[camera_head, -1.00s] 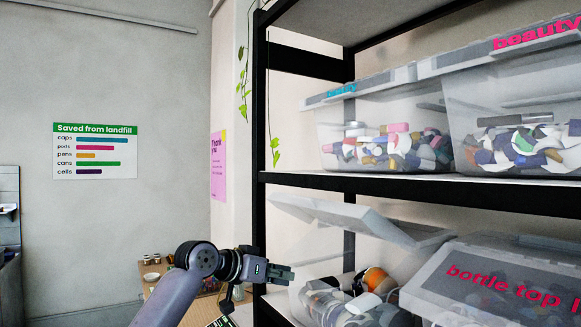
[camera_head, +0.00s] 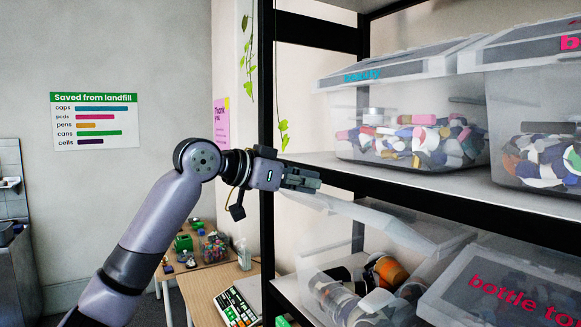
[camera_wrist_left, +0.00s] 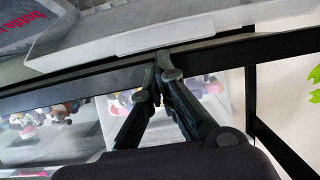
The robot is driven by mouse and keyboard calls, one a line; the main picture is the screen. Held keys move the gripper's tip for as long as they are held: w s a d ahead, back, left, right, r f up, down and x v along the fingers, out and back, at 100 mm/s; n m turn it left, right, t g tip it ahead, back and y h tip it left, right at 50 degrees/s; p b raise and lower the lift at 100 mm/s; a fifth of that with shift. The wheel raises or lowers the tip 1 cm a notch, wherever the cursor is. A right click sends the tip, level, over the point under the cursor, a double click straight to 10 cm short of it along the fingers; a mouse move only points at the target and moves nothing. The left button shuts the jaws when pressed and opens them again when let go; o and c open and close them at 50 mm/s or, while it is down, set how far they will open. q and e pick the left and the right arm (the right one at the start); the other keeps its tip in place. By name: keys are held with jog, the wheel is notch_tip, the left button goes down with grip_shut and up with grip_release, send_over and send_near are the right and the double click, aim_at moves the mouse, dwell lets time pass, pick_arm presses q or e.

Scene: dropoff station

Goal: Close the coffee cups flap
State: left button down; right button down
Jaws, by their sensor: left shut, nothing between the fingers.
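The coffee cups bin is most likely the clear bin (camera_head: 345,292) at the left of the lower shelf; no label on it is readable. Cups and other items show inside it. Its translucent flap (camera_head: 405,232) stands raised, tilted up toward the left. My left gripper (camera_head: 316,180) is shut and empty in the head view, in front of the black post, around upper-shelf height and above the flap's left end. In the left wrist view, the gripper's fingertips (camera_wrist_left: 160,72) meet in front of a dark shelf bar. My right gripper is not in view.
The upper shelf (camera_head: 440,182) has a black front edge just right of my gripper and carries closed clear bins (camera_head: 400,95). A bottle top bin (camera_head: 510,290) sits right of the open bin. A wooden table (camera_head: 205,272) stands at lower left.

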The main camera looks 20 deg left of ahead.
pick_arm(q)
jog(key=shift+w+d+f, duration=0.2)
jog(key=shift+w+d, duration=0.3)
jog(key=shift+a, duration=0.1)
